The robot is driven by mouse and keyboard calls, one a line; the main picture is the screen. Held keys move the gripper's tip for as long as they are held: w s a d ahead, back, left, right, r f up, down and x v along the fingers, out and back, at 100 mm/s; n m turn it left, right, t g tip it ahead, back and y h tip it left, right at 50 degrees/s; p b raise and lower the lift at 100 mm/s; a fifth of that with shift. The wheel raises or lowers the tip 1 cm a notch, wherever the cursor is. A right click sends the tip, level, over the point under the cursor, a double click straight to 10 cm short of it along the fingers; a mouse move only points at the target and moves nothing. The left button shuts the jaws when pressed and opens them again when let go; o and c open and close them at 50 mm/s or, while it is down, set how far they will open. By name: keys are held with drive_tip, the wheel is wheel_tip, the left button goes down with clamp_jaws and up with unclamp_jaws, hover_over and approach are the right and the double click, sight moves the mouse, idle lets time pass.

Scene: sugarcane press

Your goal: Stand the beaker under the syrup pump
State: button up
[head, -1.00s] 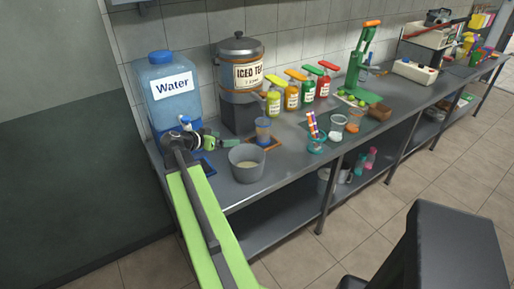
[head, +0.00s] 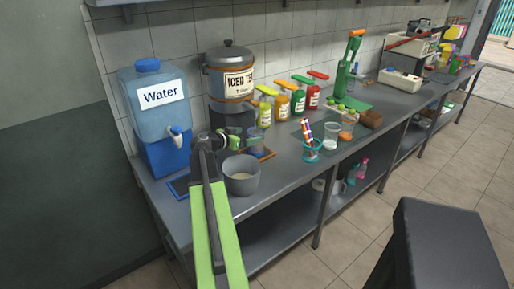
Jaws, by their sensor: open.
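A clear, bluish beaker-like vessel (head: 257,140) stands upright on a small orange-brown tray in front of the iced tea urn. My gripper (head: 230,138) is open, just left of this vessel, and partly overlaps it in the picture; I cannot tell whether they touch. Several syrup bottles with pump tops stand in a row along the wall: yellow (head: 264,108), orange (head: 283,105), green (head: 298,101) and red (head: 313,96). No vessel shows under their spouts.
A grey pot (head: 241,178) stands below my gripper, near the counter's front edge. The water dispenser (head: 158,110) is left, the iced tea urn (head: 229,75) behind. A straw cup (head: 311,152) and clear cups (head: 331,133) stand right. A dark stool (head: 445,235) is in front.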

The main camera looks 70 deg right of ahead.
sight(261, 131)
drive_tip(key=x, duration=0.2)
drive_tip(key=b+x, duration=0.1)
drive_tip(key=x, duration=0.2)
drive_tip(key=shift+w+d, duration=0.15)
drive_tip(key=shift+d, duration=0.3)
clamp_jaws()
idle(0.3)
